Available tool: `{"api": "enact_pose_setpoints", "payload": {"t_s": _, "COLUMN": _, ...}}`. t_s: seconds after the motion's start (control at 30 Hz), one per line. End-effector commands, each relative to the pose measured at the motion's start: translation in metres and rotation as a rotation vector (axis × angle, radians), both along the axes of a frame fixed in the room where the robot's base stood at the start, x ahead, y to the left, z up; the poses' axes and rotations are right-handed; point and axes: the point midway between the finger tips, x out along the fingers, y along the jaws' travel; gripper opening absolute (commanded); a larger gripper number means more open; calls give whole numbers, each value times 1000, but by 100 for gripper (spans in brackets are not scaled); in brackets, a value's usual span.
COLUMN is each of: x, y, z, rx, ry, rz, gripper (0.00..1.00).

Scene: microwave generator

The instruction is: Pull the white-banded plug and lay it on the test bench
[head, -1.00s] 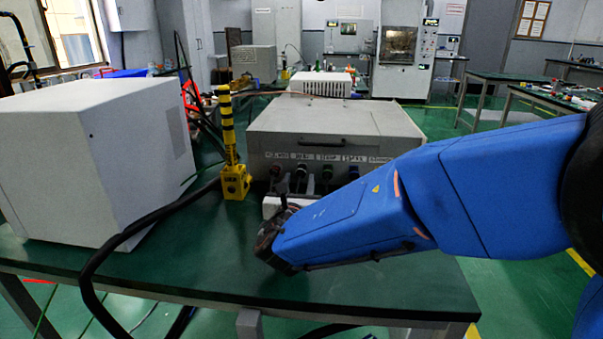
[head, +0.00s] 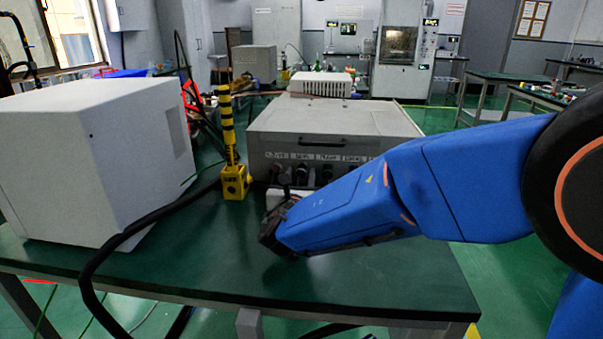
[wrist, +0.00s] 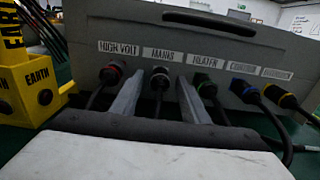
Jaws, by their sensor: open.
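The white-banded plug (wrist: 160,77) sits in the grey generator's front panel (wrist: 215,52) under the MAINS label, its dark cable hanging down. My gripper (wrist: 161,80) is open in the wrist view, one finger on each side of this plug. I cannot tell whether either finger touches it. In the head view my blue arm reaches across the test bench (head: 180,270) to the generator (head: 330,122); the arm's end hides part of the panel and the fingertips are hard to make out.
A red-banded plug (wrist: 113,72) is close on the left, a green-banded plug (wrist: 203,82) close on the right. Blue-banded (wrist: 243,90) and yellow-banded (wrist: 278,95) plugs are farther right. A yellow EARTH post (head: 235,180) and white cabinet (head: 70,165) stand left.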

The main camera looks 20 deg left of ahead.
Motion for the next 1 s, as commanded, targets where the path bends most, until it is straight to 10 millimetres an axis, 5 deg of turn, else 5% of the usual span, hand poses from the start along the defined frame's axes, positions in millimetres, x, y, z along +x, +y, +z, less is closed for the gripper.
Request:
{"api": "enact_pose_setpoints", "payload": {"t_s": 0.43, "x": 0, "y": 0, "z": 0, "rx": 0, "ry": 0, "rz": 0, "gripper": 41}}
{"api": "enact_pose_setpoints", "payload": {"t_s": 0.63, "x": 0, "y": 0, "z": 0, "rx": 0, "ry": 0, "rz": 0, "gripper": 0}}
{"api": "enact_pose_setpoints", "payload": {"t_s": 1.0, "x": -3, "y": 0, "z": 0, "rx": 0, "ry": 0, "rz": 1, "gripper": 0}}
